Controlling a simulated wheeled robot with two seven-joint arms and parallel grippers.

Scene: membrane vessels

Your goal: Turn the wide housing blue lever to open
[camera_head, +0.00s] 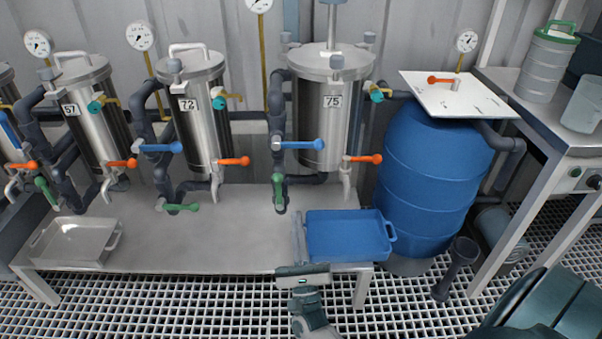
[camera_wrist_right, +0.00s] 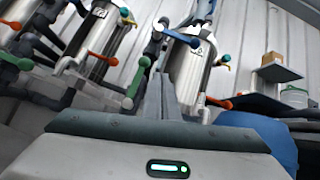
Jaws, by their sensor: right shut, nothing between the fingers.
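The wide housing (camera_head: 335,110) is the steel vessel labelled 75, and it also shows in the right wrist view (camera_wrist_right: 186,75). Its blue lever (camera_head: 303,144) lies roughly level, with its grip to the right of the dark pipe on the vessel's left side. In the right wrist view the blue lever (camera_wrist_right: 182,37) shows beyond my fingertips. My right gripper (camera_head: 298,217) is shut and empty, below and in front of the lever, apart from it, left of the blue tray. Its fingers (camera_wrist_right: 160,82) are together in the right wrist view. My left gripper is not in view.
A green lever (camera_head: 280,192) hangs on the same pipe, close to my right fingers. An orange lever (camera_head: 364,158) sits to the right. The blue tray (camera_head: 345,258) stands on the bench. Vessel 72 (camera_head: 203,125) has its own blue lever (camera_head: 160,148) to the left.

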